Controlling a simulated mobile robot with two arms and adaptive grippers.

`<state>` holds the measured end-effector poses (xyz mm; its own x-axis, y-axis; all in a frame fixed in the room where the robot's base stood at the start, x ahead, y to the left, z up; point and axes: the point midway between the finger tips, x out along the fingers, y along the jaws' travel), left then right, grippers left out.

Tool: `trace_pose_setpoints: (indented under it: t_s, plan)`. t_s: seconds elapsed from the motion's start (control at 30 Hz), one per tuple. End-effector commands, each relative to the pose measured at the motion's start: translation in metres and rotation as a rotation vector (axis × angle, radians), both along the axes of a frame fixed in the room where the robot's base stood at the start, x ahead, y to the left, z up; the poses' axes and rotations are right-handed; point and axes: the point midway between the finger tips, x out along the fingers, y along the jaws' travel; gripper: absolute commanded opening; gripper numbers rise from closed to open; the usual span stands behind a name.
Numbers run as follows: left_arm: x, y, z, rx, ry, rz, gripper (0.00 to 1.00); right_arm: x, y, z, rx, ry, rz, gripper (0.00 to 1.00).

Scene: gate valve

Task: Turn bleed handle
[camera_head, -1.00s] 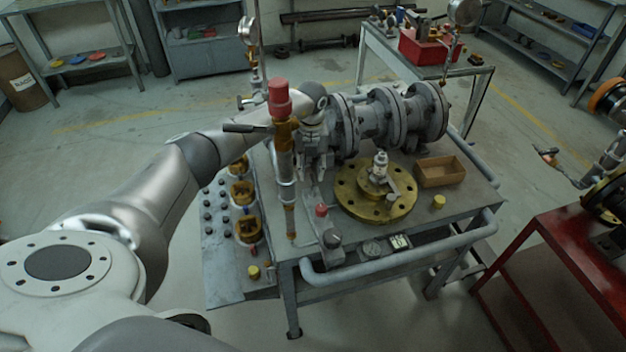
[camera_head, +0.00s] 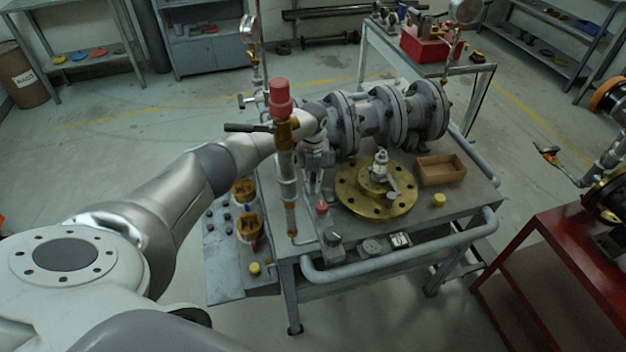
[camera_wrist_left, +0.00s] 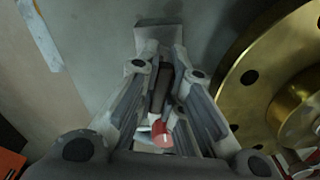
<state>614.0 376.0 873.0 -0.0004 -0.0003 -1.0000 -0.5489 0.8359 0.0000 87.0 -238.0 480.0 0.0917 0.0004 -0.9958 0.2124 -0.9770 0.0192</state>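A small red knob (camera_head: 321,208) stands near the front left of the grey workbench (camera_head: 440,222), beside a grey fitting (camera_head: 332,238). I cannot tell for certain whether it is the bleed handle's tip. My left gripper (camera_head: 318,188) points down just above and behind it, partly hidden by a tall pipe in front. In the left wrist view the gripper (camera_wrist_left: 168,110) is open, with its fingers apart. A dark bar (camera_wrist_left: 162,88) and a red-ended part (camera_wrist_left: 159,132) show between the fingers. Contact cannot be made out. My right gripper is not in view.
A tall pipe with a red cap (camera_head: 280,98) and side lever (camera_head: 248,128) stands close to my left gripper. A brass flange (camera_head: 352,198) lies to its right, with a small open box (camera_head: 440,170) beyond. A large grey valve body (camera_head: 380,118) stands behind.

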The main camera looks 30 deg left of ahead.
Motion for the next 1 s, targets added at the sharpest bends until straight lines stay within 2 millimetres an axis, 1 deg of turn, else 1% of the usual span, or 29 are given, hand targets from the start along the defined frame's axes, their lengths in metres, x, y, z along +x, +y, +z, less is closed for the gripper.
trace_pose_setpoints:
  t_s: [0.27, 0.47, 0.67, 1.0]
  plan:
    - [0.0, 0.0, 0.0, 0.001, -0.001, -0.008, 0.0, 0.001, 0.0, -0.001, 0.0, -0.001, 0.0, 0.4]
    - [0.0, 0.001, -0.002, 0.001, 0.0, -0.068, 0.0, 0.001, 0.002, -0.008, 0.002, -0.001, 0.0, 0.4]
    - [0.001, 0.001, -0.003, 0.002, -0.001, -0.201, 0.0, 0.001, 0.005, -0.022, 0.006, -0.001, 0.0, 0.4]
    - [0.001, 0.001, -0.003, 0.002, -0.002, -0.518, 0.0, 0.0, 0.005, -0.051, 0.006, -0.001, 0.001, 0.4]
